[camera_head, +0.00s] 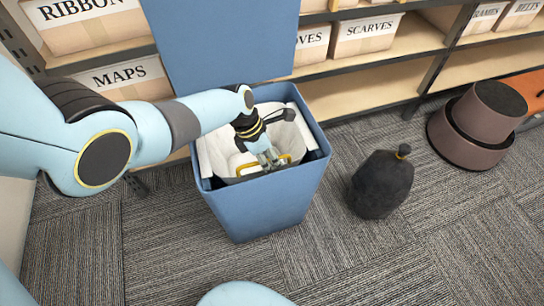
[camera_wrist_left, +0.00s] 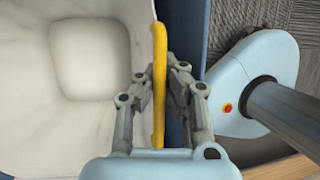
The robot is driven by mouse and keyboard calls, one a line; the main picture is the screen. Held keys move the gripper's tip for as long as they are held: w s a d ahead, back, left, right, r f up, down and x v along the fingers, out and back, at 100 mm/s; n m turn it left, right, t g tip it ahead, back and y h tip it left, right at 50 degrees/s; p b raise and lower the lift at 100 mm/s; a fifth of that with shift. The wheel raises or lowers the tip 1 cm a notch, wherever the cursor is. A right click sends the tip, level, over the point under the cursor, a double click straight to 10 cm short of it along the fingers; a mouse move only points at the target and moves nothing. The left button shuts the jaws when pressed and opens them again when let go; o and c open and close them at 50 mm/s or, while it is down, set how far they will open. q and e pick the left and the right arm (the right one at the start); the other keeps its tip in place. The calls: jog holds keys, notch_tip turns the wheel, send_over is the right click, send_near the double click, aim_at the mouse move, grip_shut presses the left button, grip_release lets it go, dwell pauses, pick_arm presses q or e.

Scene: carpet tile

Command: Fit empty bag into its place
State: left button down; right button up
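The empty bag (camera_head: 213,151) is white with a yellow edge and sits inside the blue bin (camera_head: 262,205), spread open. Its pale inside also shows in the left wrist view (camera_wrist_left: 92,60). My left gripper (camera_head: 267,160) reaches down into the bin mouth at the bag's near side. In the left wrist view its fingers (camera_wrist_left: 158,82) close in from both sides on the yellow edge (camera_wrist_left: 159,45), next to the bin's blue wall. My right gripper is in neither view.
The bin's blue lid (camera_head: 222,45) stands upright behind it. A dark tied bag (camera_head: 380,185) stands on the carpet to the right, with a brown round container (camera_head: 465,140) beyond. Shelves with labelled boxes (camera_head: 365,35) run along the back.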

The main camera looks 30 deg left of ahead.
pick_arm(q)
jog(key=shift+f, duration=0.2)
jog(key=c, duration=2)
grip_release()
jog(key=o, duration=0.6)
jog(key=v, duration=1.2)
